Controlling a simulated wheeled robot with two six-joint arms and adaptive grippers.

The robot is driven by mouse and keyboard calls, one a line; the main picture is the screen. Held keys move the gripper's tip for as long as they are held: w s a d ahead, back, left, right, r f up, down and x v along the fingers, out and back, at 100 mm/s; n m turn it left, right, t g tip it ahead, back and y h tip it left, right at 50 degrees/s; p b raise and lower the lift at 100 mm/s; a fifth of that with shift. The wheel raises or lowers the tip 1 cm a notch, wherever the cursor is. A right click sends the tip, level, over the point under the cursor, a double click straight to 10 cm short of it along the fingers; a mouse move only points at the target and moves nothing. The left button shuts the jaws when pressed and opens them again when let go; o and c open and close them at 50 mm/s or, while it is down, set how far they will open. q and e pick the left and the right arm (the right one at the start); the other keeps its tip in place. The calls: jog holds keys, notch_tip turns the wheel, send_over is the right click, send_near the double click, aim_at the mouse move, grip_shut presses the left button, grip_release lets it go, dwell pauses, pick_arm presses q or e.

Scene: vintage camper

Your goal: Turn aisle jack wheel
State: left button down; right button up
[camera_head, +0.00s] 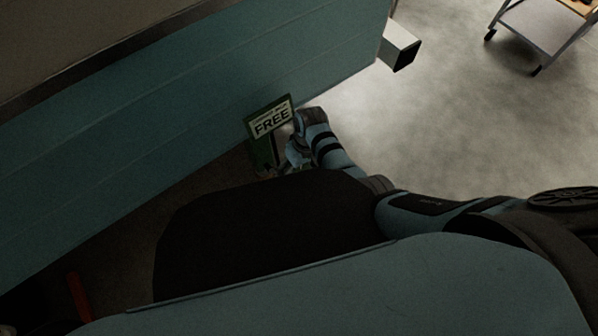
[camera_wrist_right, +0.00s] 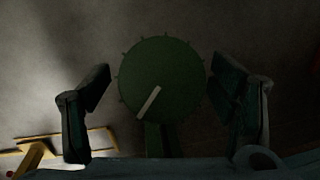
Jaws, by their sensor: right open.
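The jack wheel is a dark green round disc (camera_wrist_right: 160,72) with small studs around its rim and a pale pointer slanting to the lower left. My right gripper (camera_wrist_right: 163,105) is open, with one finger on each side of the wheel and a visible gap on both sides. The wheel cannot be made out there. My left gripper is not in view.
The teal camper wall (camera_head: 170,110) runs along the left. A wheeled cart (camera_head: 545,30) stands at the upper right. A yellow bar (camera_wrist_right: 65,137) lies low left in the wrist view. Open floor is at right.

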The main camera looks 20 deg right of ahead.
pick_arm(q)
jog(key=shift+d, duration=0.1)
pick_arm(e)
jog(key=shift+r, duration=0.1)
jog(key=c, duration=1.2)
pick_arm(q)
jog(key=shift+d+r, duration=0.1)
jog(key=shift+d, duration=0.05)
pick_arm(e)
jog(key=shift+o, duration=0.2)
pick_arm(q)
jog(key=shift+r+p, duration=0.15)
jog(key=shift+p, duration=0.15)
pick_arm(e)
jog(key=shift+m, duration=0.3)
